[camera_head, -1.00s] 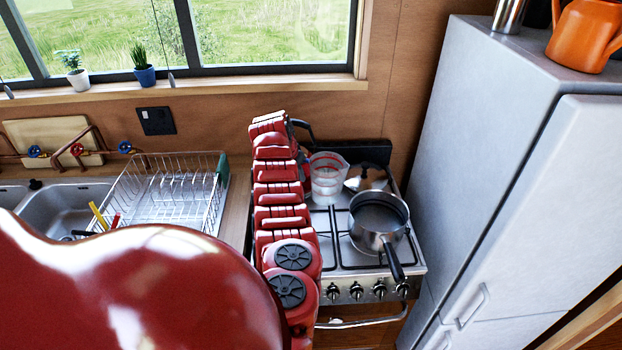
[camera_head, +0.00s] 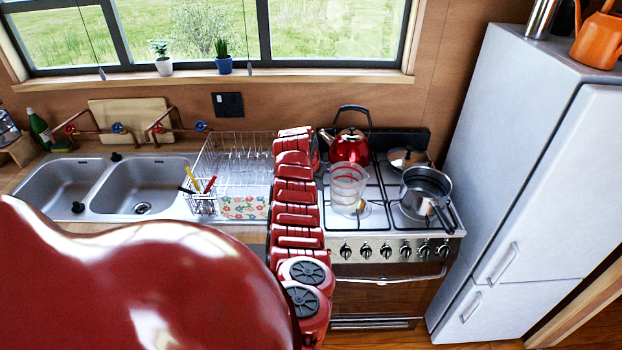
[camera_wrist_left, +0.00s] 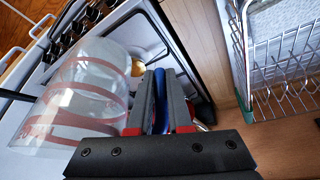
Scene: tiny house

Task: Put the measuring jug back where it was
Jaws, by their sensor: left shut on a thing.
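The measuring jug (camera_head: 347,188), clear with red bands, is over the left part of the stove in the head view, in front of the red kettle. It fills the left of the left wrist view (camera_wrist_left: 82,95). My left gripper (camera_wrist_left: 161,82) is shut on the jug's handle, of which a blue strip shows between the fingers. In the head view my red arm hides most of this gripper. I cannot tell whether the jug's base touches the stove. My right gripper is not in view.
The stove (camera_head: 385,222) carries a red kettle (camera_head: 350,148) at the back left, a steel saucepan (camera_head: 425,188) at the right and a lid (camera_head: 408,158) behind it. A dish rack (camera_head: 235,165) and sinks stand left. A tall fridge (camera_head: 545,170) borders the stove's right side.

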